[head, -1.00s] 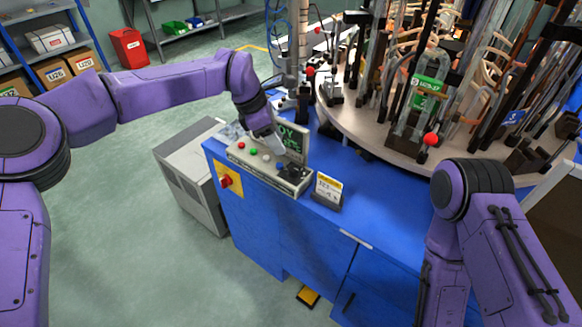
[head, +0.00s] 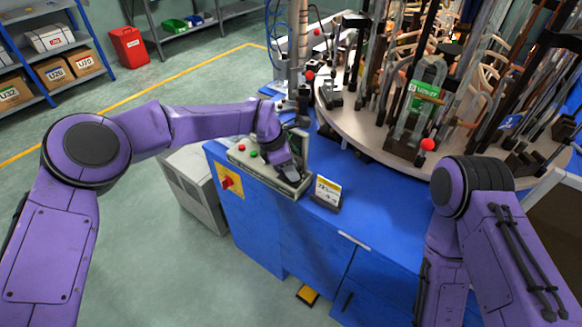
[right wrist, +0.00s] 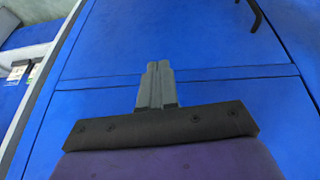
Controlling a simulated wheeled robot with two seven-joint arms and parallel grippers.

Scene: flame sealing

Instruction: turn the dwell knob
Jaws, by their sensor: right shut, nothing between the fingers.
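The control panel (head: 240,155) is a grey box on the blue cabinet, with red and green buttons on its left part. My left gripper (head: 290,174) points down over the panel's right end, where a dark knob-like part stood in view earlier. The gripper covers that spot, so I cannot make out the dwell knob or whether the fingers touch it. The left finger gap is too small and dark to judge. My right gripper (right wrist: 158,66) is shut and empty in the right wrist view, above the blue cabinet front, away from the panel.
A small yellow-and-white sign (head: 327,192) stands just right of the panel. A display screen (head: 300,142) rises behind it, partly hidden. A round turntable (head: 355,135) with glassware and red-tipped posts fills the back right. The blue top (head: 375,205) is clear in front.

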